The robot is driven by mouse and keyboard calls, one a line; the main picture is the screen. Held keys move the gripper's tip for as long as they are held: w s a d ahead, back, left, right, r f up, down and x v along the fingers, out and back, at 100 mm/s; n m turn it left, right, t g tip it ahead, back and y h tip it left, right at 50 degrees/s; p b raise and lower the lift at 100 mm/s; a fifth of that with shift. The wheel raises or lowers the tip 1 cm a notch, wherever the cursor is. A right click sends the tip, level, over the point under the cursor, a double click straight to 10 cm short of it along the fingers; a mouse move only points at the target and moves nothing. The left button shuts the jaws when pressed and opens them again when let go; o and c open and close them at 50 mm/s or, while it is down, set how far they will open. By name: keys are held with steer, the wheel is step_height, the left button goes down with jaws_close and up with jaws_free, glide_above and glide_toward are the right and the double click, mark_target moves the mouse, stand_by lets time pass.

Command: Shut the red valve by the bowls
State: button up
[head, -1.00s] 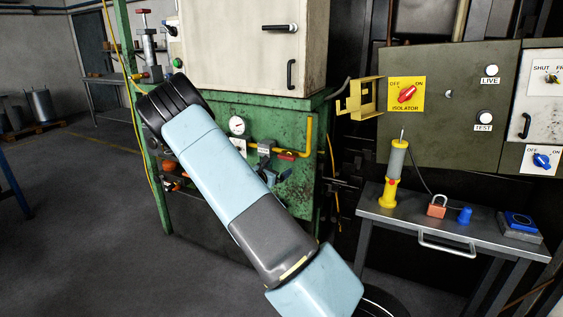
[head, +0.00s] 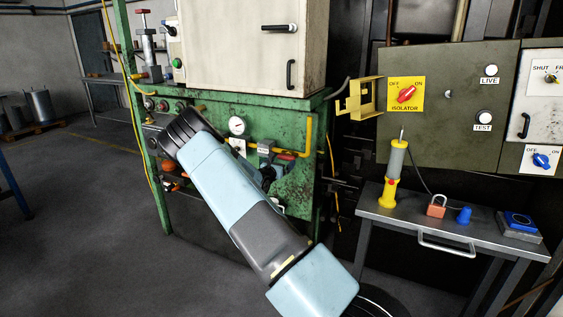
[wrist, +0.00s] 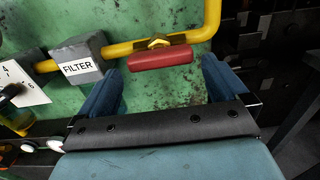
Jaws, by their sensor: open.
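The red valve handle (wrist: 162,60) shows in the wrist view, lying lengthwise along the yellow pipe (wrist: 120,50) just below a brass nut. My gripper (wrist: 162,66) is open, with one blue finger on each side of the handle. The handle is between the fingertips in the picture, with no visible contact; the depth gap is hard to tell. A grey block marked FILTER (wrist: 78,62) sits on the pipe to the left. In the head view my arm and gripper partly cover this area. I cannot clearly make out the bowls.
The green panel (wrist: 150,90) lies close behind the pipe, which bends upward at the right. A gauge (head: 237,126) is on the left. A yellow isolator plate (head: 406,94) and a steel bench (head: 400,212) with a padlock (head: 437,206) stand farther right.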

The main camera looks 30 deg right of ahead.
mark_target(285, 159)
steer(key=shift+x, duration=1.8)
